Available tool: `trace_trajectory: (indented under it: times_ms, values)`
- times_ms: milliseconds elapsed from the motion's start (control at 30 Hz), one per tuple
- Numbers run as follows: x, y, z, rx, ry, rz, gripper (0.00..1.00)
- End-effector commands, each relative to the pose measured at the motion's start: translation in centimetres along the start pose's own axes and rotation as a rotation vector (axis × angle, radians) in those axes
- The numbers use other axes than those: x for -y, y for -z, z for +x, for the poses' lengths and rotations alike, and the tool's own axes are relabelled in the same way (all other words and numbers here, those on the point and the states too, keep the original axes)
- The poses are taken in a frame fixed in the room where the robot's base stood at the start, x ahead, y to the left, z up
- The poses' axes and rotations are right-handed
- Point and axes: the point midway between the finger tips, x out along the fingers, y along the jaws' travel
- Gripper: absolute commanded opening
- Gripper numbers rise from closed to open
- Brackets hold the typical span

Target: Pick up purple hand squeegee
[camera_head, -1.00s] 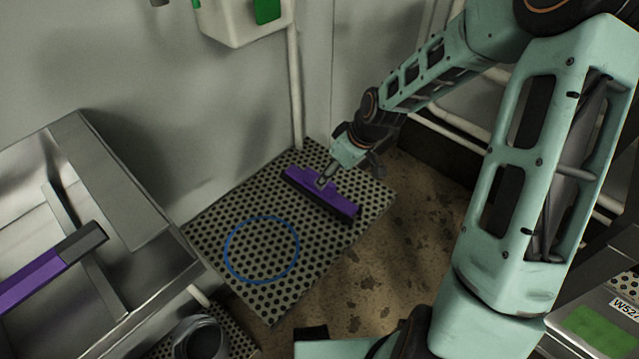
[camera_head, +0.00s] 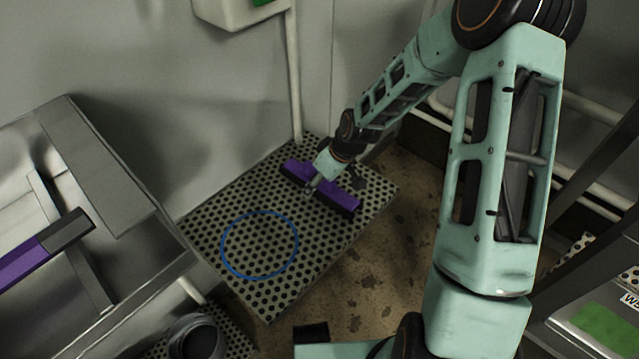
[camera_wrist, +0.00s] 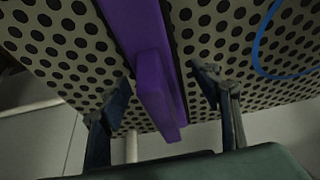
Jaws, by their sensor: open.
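The purple hand squeegee (camera_head: 335,190) lies on a perforated metal platform (camera_head: 225,205), with its long purple and black head running from upper left to lower right. My gripper (camera_head: 312,186) is over the middle of it and hides part of it. In the wrist view the squeegee's purple handle (camera_wrist: 157,88) passes between the two spread fingers of my gripper (camera_wrist: 165,85). A gap shows on both sides of the handle, wider on the right. My gripper is open and holds nothing.
A blue ring (camera_head: 228,262) lies flat on the platform, left of the squeegee. A steel sink (camera_head: 120,205) with another purple and black tool (camera_head: 30,262) stands at left. A white pipe (camera_head: 294,80) and the wall are behind the platform.

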Motion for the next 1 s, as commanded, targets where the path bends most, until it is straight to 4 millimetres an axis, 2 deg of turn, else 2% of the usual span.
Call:
trace_trajectory:
  times_ms: [67,500,833,1000]
  values:
    - [0.0,0.0,0.0,0.000,0.000,0.000,0.52]
    - [0.0,0.0,0.0,0.000,0.000,0.000,0.04]
    - [-0.1,0.2,-0.4,-0.001,-0.001,0.000,0.04]
    - [-0.1,0.9,-2.0,-0.002,-0.003,0.000,0.04]
